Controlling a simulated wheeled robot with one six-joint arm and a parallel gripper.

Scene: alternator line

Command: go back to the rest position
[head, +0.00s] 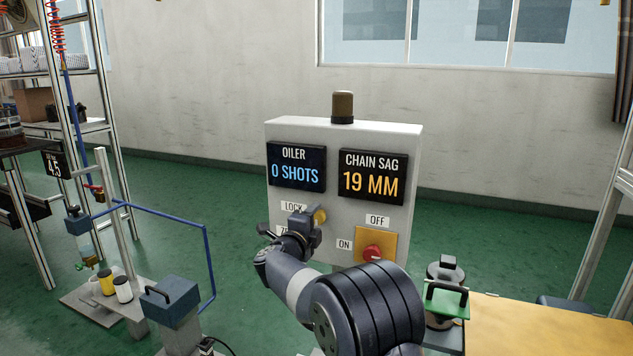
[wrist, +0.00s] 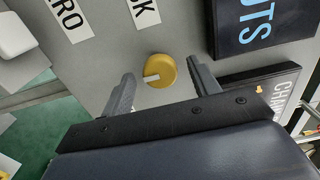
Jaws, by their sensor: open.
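My gripper (wrist: 160,88) is open in the wrist view, with its two fingers apart. A yellow round knob (wrist: 159,71) with a pale pointer mark shows just beyond and between the fingertips, and nothing is held. In the head view my gripper (head: 312,216) is in front of the grey control box (head: 410,150), by the LOCK label (head: 293,207). The yellow knob (head: 320,215) is partly hidden there by the gripper. Whether a finger touches the knob cannot be told.
The box carries an OILER display (head: 297,167) reading 0 SHOTS, a CHAIN SAG display (head: 373,176) reading 19 MM, and a red switch (head: 373,252) between ON and OFF. A green-topped fixture (head: 447,302) stands right of my arm. A blue pipe (head: 160,212) rises at left.

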